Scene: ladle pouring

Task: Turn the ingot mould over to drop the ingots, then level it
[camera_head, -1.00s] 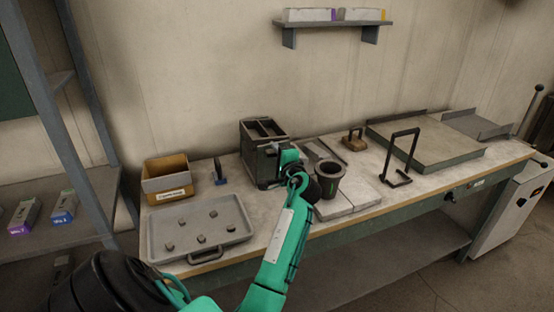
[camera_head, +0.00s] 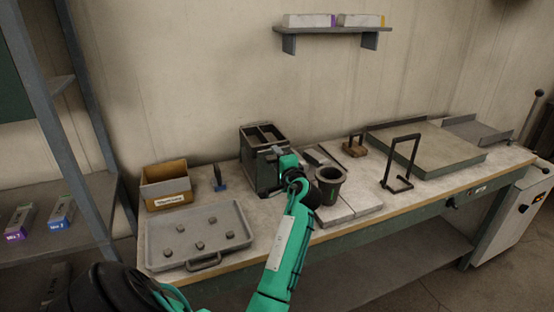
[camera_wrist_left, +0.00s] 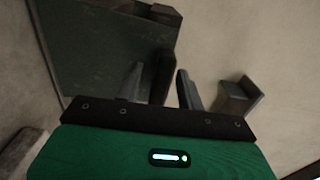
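A dark box with two open compartments (camera_head: 262,172), seemingly the ingot mould, stands upright on the bench; whether anything lies in its compartments is too dark to tell. My left gripper (camera_head: 278,150) is at its right front side. In the left wrist view, its two fingers (camera_wrist_left: 160,82) stand apart with a dark bar (camera_wrist_left: 160,72) between them, next to a large dark panel. I cannot tell if the fingers touch the bar. A grey tray (camera_head: 225,214) at the front left holds several small grey lumps. My right gripper is not in view.
A grey crucible-like pot (camera_head: 330,186) stands close to the right of my left arm on pale slabs.

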